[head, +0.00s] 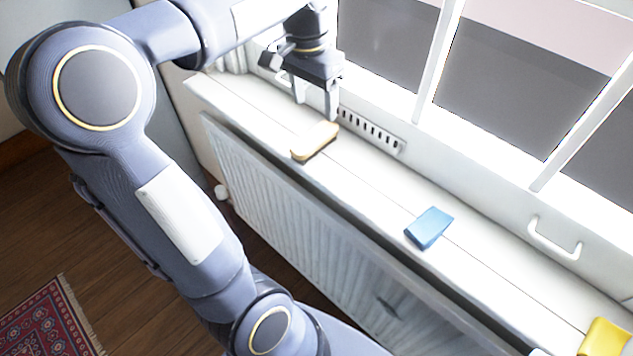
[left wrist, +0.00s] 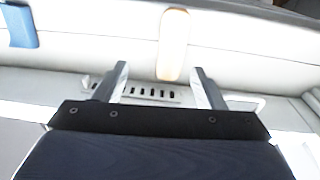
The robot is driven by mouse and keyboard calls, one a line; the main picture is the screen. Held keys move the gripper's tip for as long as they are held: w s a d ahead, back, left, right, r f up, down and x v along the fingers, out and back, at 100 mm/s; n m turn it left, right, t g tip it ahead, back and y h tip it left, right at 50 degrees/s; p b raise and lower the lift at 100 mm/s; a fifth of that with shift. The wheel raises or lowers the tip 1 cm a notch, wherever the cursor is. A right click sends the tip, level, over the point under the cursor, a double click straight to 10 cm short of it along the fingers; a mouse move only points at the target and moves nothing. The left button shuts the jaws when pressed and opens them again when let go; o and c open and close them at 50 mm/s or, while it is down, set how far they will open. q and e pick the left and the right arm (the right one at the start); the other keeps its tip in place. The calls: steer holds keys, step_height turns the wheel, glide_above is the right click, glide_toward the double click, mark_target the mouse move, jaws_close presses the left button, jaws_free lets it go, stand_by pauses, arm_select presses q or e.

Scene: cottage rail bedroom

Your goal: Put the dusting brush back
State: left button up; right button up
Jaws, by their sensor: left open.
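A tan, wood-coloured oblong block with rounded ends (head: 315,140), which looks like the dusting brush, lies on the white windowsill (head: 380,195). Its underside and any bristles are hidden. My left gripper (head: 316,106) is open and empty, pointing down at the sill just behind the tan block, on the window side. In the left wrist view the tan block (left wrist: 173,45) shows beyond the two fingertips (left wrist: 160,70), roughly in line with the gap between them. No contact shows. My right gripper is not in view.
A blue block (head: 429,228) lies farther along the sill, and a yellow object (head: 605,338) is at the lower right corner. A vent grille (head: 370,131) and window handle (head: 555,239) are behind. A white radiator (head: 290,220) stands below. The sill between the tan and blue blocks is clear.

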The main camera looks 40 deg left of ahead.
arm_select(q)
steer(key=s+d+f+n+t+h, duration=0.1)
steer(key=s+d+f+t, duration=0.1)
steer(key=s+d+f, duration=0.2)
steer(key=s+d+f+n+t+h, duration=0.1)
steer(key=s+d+f+t+h, duration=0.1)
steer(key=s+d, duration=0.7)
steer(key=s+f+t, duration=0.1)
steer(key=s+f, duration=0.1)
steer(key=s, duration=0.1)
steer(key=shift+f+n, duration=0.3)
step_height(320, 180, up, 4)
steer(key=p, duration=0.4)
